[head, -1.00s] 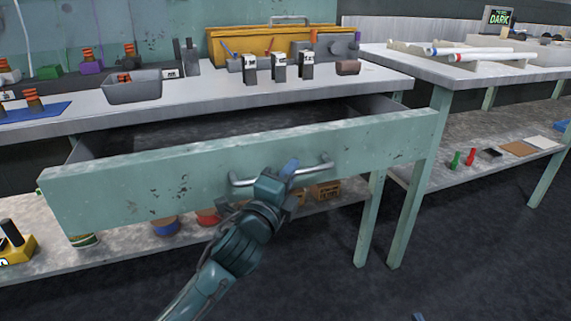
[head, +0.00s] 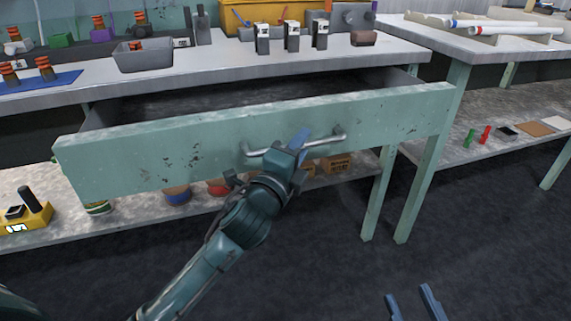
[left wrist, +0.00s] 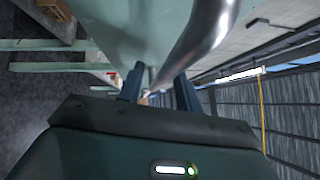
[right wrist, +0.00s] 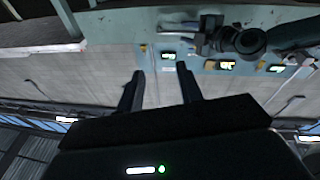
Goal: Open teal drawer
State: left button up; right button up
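The teal drawer (head: 200,150) is under the grey-topped bench and stands partly pulled out, with its dark inside showing behind the front. Its curved metal handle (head: 335,136) is on the front; the bar also crosses the left wrist view (left wrist: 208,28). My left gripper (head: 298,155) is at the middle of the handle. Its fingers stand apart in the left wrist view (left wrist: 158,92), with the handle bar running close to them; I cannot tell whether they touch it. My right gripper (head: 415,303) is open and empty, low at the lower right, away from the drawer.
The bench top (head: 200,75) holds a grey bin (head: 142,52), several dark labelled blocks and a yellow toolbox (head: 270,15). A lower shelf (head: 130,205) with jars runs beneath the drawer. A second table (head: 430,38) stands at the right. The floor (head: 330,270) in front is clear.

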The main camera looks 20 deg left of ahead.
pick_arm(q)
jog(key=p+v, duration=0.1)
jog(key=v, duration=1.1)
jog(key=shift+s, duration=0.25)
